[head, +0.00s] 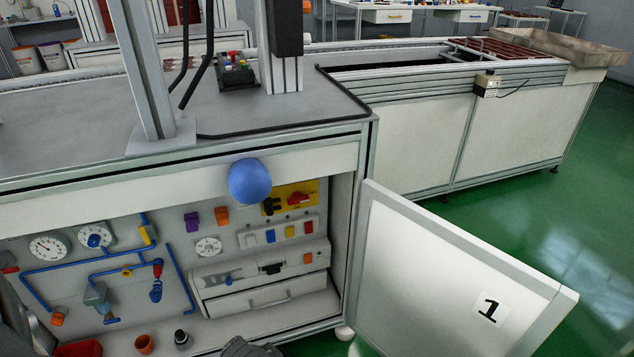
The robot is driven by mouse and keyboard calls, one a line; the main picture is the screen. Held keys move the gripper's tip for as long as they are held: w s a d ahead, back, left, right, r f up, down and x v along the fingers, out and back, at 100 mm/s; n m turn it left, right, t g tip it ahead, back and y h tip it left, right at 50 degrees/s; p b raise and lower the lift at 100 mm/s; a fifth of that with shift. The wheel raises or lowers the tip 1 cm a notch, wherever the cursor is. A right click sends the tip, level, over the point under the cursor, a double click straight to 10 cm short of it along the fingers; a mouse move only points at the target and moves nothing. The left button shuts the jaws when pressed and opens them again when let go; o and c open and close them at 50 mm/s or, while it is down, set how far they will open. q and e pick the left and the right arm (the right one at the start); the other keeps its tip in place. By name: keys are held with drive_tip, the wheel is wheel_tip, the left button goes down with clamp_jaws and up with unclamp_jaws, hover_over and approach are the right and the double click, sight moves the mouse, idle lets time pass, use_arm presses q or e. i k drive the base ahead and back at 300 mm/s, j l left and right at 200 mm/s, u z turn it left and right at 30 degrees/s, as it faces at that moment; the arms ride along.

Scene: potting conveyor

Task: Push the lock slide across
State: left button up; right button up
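A grey panel strip (258,270) sits above a closed drawer (267,300) inside the open cabinet. My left gripper cannot be made out; only dark arm parts show at the left edge.
The cabinet door (455,270), marked 1, stands open to the right. A blue ball (250,181) overlaps the cabinet's upper front edge. Blue pipes (80,260) and dials (49,246) fill the left side. Small pots (145,344) stand on the cabinet floor.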

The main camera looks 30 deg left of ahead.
sight(268, 207)
drive_tip(key=j+u, duration=0.2)
drive_tip(key=u, duration=0.95)
drive_tip(key=i+l, duration=0.1)
drive_tip(key=k+j+z, duration=0.1)
drive_tip(key=k+z, duration=0.2)
drive_tip(key=i, duration=0.1)
